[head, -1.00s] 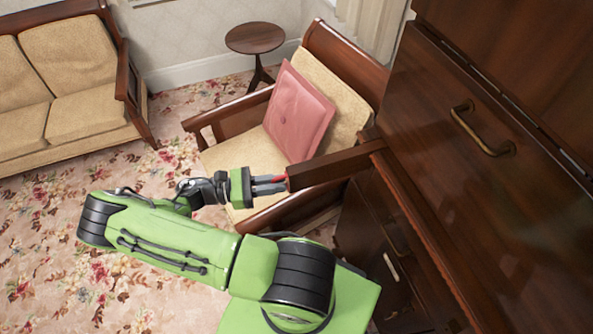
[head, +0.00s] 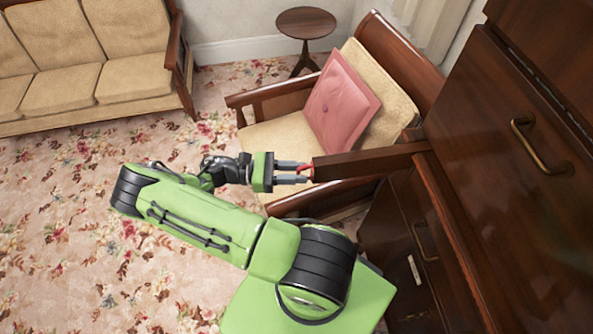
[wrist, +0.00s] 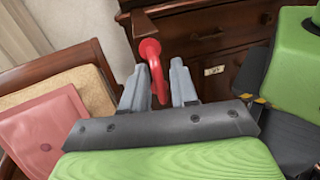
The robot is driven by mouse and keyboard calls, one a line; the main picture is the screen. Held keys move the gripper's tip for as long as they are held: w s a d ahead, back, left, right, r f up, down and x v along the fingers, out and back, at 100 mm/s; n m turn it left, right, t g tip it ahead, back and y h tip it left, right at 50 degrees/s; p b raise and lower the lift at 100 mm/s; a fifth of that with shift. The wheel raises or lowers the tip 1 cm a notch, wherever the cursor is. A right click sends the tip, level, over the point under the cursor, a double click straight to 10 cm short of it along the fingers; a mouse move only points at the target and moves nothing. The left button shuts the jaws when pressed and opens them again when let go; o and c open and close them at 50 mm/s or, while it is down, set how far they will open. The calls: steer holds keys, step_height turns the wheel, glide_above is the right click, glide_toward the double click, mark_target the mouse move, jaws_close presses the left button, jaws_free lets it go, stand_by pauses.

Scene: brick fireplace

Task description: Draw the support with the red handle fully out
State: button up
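The support (head: 368,162) is a dark wooden bar that sticks out leftward from the desk front, past the seat of the armchair. Its red handle (head: 304,169) is on the bar's outer end. My gripper (head: 307,173) is at that end, its two grey fingers apart, one on each side of the handle. In the wrist view the curved red handle (wrist: 156,66) hangs between the spread fingers, with gaps showing beside it. The bar's inner end is hidden in the desk.
The dark wooden desk (head: 470,150) with brass pulls stands at the right. An armchair (head: 280,140) with a pink cushion (head: 343,100) is just behind the bar. A small round table (head: 306,22) and a sofa (head: 110,55) stand farther back. Flowered carpet at the left is clear.

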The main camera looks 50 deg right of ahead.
steer(key=shift+s+d, duration=0.1)
steer(key=v, duration=1.6)
steer(key=shift+b, duration=0.45)
